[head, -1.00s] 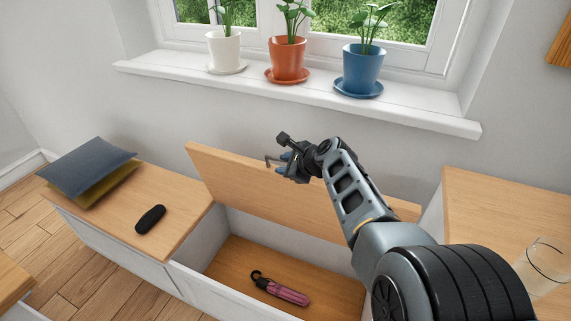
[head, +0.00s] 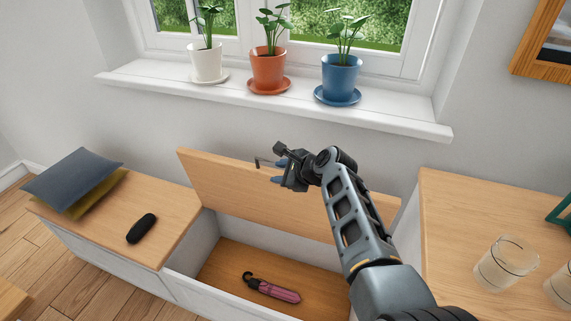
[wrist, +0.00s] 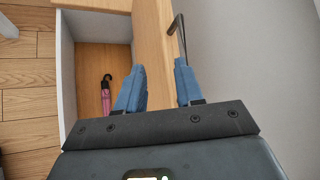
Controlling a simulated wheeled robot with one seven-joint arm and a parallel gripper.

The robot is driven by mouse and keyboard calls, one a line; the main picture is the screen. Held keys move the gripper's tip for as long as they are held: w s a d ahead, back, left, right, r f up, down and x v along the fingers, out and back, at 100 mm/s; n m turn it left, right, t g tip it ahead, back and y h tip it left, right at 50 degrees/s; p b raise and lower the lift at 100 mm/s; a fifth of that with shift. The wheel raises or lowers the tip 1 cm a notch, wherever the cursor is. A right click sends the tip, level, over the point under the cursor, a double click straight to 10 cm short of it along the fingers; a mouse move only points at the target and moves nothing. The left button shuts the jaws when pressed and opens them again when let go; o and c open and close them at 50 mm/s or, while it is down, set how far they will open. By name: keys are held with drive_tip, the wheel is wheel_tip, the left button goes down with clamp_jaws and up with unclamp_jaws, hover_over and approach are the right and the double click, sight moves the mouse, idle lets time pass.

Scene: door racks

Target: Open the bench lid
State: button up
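The bench lid (head: 255,190) is light wood and stands raised, close to upright, at the back of the open bench compartment (head: 225,250). Its edge also shows in the wrist view (wrist: 153,40). A thin dark handle (head: 262,162) sits near the lid's upper edge and shows in the wrist view (wrist: 178,25). My gripper (head: 279,172) is at that upper edge. In the wrist view my gripper (wrist: 160,68) has its blue fingers apart, one on each side of the lid's edge, with the handle by the right finger. Whether the fingers touch the lid is unclear.
A pink folded umbrella (head: 272,288) lies in the compartment. Cushions (head: 75,180) and a black case (head: 142,228) rest on the bench to the left. Potted plants (head: 268,70) stand on the windowsill (head: 290,105) above. Glasses (head: 505,262) stand on the right-hand surface.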

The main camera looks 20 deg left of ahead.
drive_tip(key=shift+v, duration=1.15)
drive_tip(key=shift+w, duration=0.1)
